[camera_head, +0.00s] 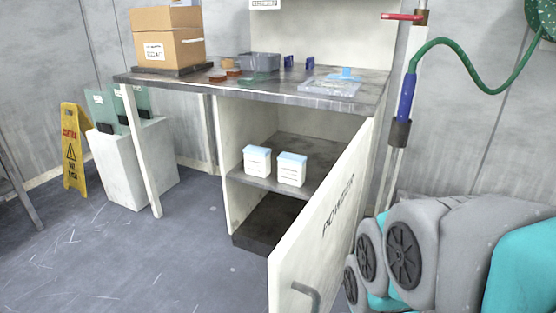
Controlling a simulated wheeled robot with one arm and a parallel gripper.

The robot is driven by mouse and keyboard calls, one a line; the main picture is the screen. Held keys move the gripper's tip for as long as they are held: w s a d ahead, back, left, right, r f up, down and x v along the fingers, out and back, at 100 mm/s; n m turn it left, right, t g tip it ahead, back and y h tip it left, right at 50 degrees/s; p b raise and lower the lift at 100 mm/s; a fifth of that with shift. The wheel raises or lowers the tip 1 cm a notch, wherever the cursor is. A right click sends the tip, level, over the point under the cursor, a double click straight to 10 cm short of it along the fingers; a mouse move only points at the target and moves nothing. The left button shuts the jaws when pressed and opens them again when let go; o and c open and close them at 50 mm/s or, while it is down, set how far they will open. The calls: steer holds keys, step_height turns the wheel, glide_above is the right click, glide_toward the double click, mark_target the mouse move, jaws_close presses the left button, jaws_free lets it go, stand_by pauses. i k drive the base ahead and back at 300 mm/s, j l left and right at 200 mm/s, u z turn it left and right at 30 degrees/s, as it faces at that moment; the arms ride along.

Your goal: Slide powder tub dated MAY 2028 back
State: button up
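Two white powder tubs with pale blue lids stand upright side by side near the front edge of the cabinet shelf (245,182). The left tub (257,161) and the right tub (291,171) have a narrow gap between them. Both carry labels facing me, but the print is too small to read, so I cannot tell which says MAY 2028. The shelf behind them looks clear. My gripper is not in view; only grey and teal links of my arm show at the lower right.
The cabinet door (325,240), marked POWDER, stands open toward me on the right. The bench top (215,88) above holds a cardboard box (165,40), a grey bin (260,63) and small parts. A yellow floor sign (74,150) and white bin (130,165) stand left.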

mark_target(291, 167)
steer(key=j+u, duration=0.1)
steer(key=u, duration=2.35)
steer(key=i+z, duration=0.2)
steer(key=i, duration=0.2)
steer(key=i+j+z, duration=0.2)
steer(key=i, duration=0.25)
steer(key=i+j+z, duration=0.2)
steer(key=i, duration=0.2)
steer(key=i+l+z, duration=0.15)
steer(key=z, duration=0.35)
steer(key=i+z, duration=0.35)
steer(key=z, duration=0.15)
steer(key=i+z, duration=0.3)
steer(key=z, duration=0.15)
steer(key=i+j+z, duration=0.15)
steer(key=z, duration=0.35)
steer(key=i+z, duration=0.1)
steer(key=z, duration=0.3)
steer(key=i+z, duration=0.15)
steer(key=z, duration=0.25)
steer(key=i+z, duration=0.1)
steer(key=z, duration=0.3)
steer(key=i+j+z, duration=0.1)
steer(key=z, duration=0.35)
steer(key=i+j+z, duration=0.1)
steer(key=z, duration=0.3)
